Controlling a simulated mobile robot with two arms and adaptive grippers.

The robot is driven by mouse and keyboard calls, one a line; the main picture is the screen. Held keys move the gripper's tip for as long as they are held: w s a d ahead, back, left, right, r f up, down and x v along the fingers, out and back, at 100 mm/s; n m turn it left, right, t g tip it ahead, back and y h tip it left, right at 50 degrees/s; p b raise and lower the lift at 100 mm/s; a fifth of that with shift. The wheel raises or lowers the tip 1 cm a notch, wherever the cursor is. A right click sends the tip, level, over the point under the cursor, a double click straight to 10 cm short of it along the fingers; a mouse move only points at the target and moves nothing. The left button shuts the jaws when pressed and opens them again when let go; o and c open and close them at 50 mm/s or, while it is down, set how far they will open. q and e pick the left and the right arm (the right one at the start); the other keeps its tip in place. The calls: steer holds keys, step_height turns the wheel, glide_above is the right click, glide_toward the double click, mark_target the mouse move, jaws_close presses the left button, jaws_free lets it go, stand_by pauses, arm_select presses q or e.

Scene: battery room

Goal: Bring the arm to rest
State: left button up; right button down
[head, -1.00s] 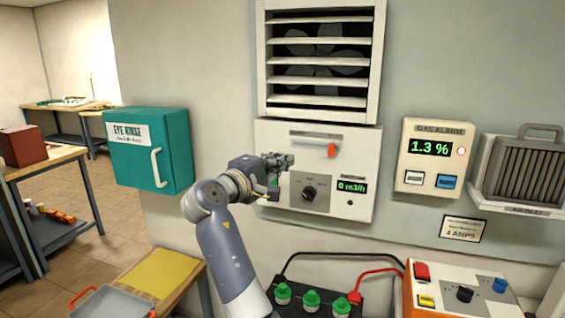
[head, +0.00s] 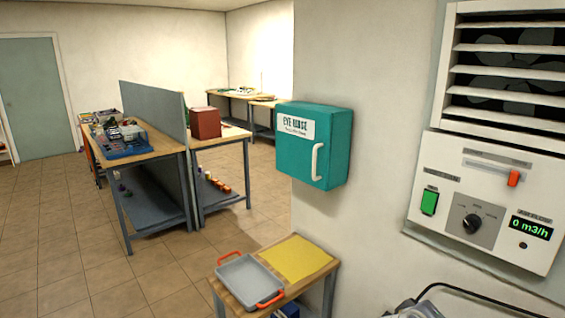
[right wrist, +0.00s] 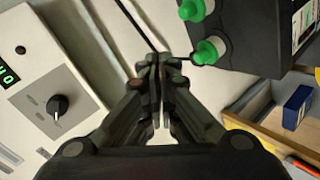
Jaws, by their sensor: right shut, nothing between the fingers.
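My right gripper (right wrist: 160,85) shows in the right wrist view with its fingers together and nothing between them. It is in the air between the fan control panel (right wrist: 40,75) on the left and the battery with green caps (right wrist: 240,35) at the upper right. In the head view only a bit of my right arm shows at the bottom edge, below the control panel (head: 455,245); the gripper itself is outside that view. My left gripper is not in any view.
A small wooden table (head: 325,270) with a grey tray (head: 250,282) and a yellow mat (head: 297,259) stands by the wall. A teal eye rinse box (head: 330,160) sticks out above it. Workbenches (head: 155,145) stand further back; tiled floor at left is clear.

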steer(key=s+a+f+m+g+y, duration=0.1)
steer(key=s+a+f+y, duration=0.2)
steer(key=s+f, duration=0.35)
steer(key=s+a+f+g+y, duration=0.1)
steer(key=s+a+f+y, duration=0.15)
steer(key=s+f, duration=0.45)
steer(key=s+a+f+m+g+y, duration=0.15)
steer(key=s+a, duration=0.25)
steer(key=s, duration=0.4)
steer(key=s+a+g+y, duration=0.15)
steer(key=s+a, duration=0.25)
steer(key=s, duration=0.4)
step_height(320, 180, down, 27)
steer(key=s, duration=0.2)
steer(key=s+d+f+g, duration=0.1)
steer(key=s+d+f, duration=0.2)
steer(key=s+f, duration=1.2)
steer(key=shift+s+f+n+g, duration=0.35)
steer(key=shift+s+g, duration=0.05)
steer(key=shift+s, duration=0.25)
steer(key=shift+y, duration=0.25)
